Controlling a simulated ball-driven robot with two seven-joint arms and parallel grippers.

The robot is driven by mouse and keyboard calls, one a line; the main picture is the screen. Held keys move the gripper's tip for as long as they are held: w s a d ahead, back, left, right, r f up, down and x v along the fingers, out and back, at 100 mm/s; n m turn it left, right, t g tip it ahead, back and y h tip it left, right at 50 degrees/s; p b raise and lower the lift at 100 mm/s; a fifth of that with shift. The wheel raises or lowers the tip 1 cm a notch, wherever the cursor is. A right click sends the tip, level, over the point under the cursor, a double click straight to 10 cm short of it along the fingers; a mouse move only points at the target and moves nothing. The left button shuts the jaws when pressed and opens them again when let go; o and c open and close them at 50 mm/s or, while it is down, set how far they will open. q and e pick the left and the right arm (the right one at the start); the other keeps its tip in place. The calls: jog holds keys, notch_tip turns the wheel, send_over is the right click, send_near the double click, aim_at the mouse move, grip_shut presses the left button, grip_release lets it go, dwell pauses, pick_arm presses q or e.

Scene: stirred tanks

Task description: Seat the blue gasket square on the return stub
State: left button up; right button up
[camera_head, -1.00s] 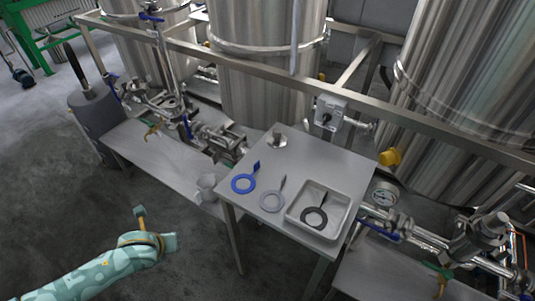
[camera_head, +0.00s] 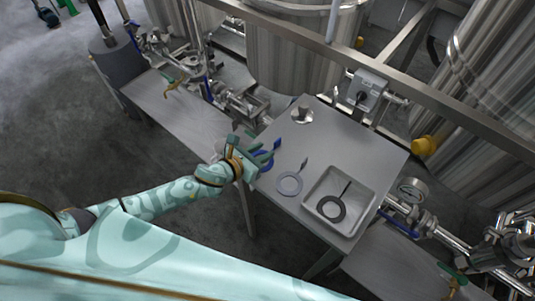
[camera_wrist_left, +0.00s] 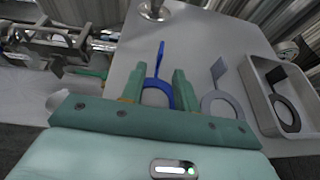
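The blue gasket (camera_head: 264,160), a ring with a tab handle, is at the left side of the grey table (camera_head: 340,150), partly hidden by my left gripper (camera_head: 264,147). In the left wrist view the gasket (camera_wrist_left: 161,62) shows between the two spread fingers of my left gripper (camera_wrist_left: 160,74), its tab pointing away. The fingers are open, with gaps to the blue ring; I cannot tell their height above the table. A short metal stub (camera_head: 302,115) stands on the table's far part; I cannot tell whether it is the return stub. My right gripper is out of view.
A grey gasket (camera_head: 289,184) lies right of the blue one. A tray (camera_head: 367,202) with a black gasket (camera_head: 331,208) stands at the table's right. Pipes, valves and a steel rail (camera_head: 300,40) run behind. The table's middle between the stub and tray is clear.

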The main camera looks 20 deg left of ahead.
aim_at(275, 142)
pick_arm(q)
jog(key=b+x, duration=0.1)
jog(key=x, duration=0.5)
jog(key=shift+w+d+r, duration=0.1)
jog(key=shift+w, duration=0.2)
jog(key=shift+r, duration=0.1)
grip_shut()
